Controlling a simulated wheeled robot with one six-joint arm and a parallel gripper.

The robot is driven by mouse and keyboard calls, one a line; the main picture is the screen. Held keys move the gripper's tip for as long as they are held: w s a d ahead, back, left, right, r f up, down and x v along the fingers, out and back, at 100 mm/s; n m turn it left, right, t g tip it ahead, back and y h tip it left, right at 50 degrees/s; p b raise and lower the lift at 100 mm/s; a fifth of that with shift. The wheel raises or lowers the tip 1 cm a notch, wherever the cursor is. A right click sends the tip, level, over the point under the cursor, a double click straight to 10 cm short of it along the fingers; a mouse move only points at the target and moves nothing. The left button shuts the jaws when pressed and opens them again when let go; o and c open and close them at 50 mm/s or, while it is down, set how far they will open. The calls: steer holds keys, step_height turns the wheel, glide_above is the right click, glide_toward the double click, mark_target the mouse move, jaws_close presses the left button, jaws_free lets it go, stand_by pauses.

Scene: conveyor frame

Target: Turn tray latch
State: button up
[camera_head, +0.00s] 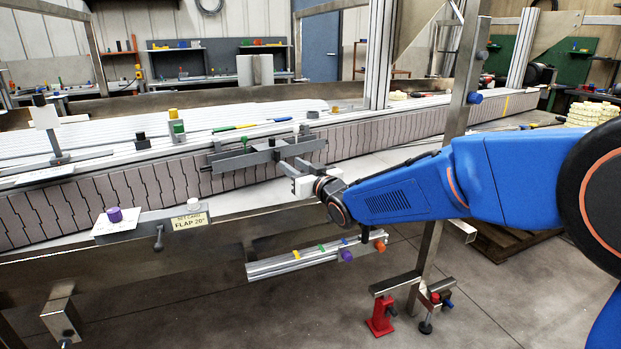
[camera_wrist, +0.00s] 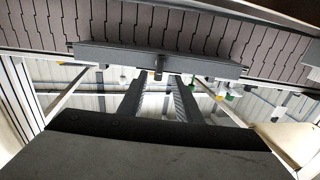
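A grey bar (camera_wrist: 120,55) with a short dark peg (camera_wrist: 158,66) sits against the slatted conveyor in the wrist view. My gripper (camera_wrist: 158,84) has two dark fingers spread apart, one on each side of the peg's line. They look empty, and contact with the bar cannot be told. In the head view my gripper (camera_head: 262,155) is in front of the slatted side. A dark lever (camera_head: 158,238) hangs down from a grey plate (camera_head: 140,226) at the lower left, beside a "FLAP 20°" card (camera_head: 190,221). I cannot tell whether lever and peg are one part.
The slatted conveyor (camera_head: 110,190) runs across the head view. A steel post (camera_head: 462,90) stands close by my arm. A purple knob (camera_head: 114,214) sits left of the lever. A lower rail (camera_head: 300,262) with coloured clips hangs under the conveyor. The floor in front is mostly open.

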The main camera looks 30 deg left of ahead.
steer(key=v, duration=0.9)
steer(key=shift+d, duration=0.15)
steer(key=w+d+m+t+h, duration=0.2)
steer(key=w+d+h, duration=0.15)
steer(key=d, duration=0.85)
steer(key=s+d+f+m+h, duration=0.2)
steer(key=d+m+h, duration=0.4)
steer(key=d, duration=2.2)
steer(key=s+d+f+m+g+h, duration=0.1)
steer(key=s+d+f+g+h, duration=0.25)
steer(key=s+d, duration=0.85)
steer(key=s+d+f+m+g+h, duration=0.1)
steer(key=s+d+f, duration=0.2)
steer(key=s+d, duration=0.2)
steer(key=s+d+f+m+g+h, duration=0.1)
steer(key=s+d+f, duration=0.3)
steer(key=s, duration=0.8)
steer(key=shift+d+m+g, duration=0.4)
steer(key=shift+d+g, duration=0.05)
steer(key=shift+d, duration=0.15)
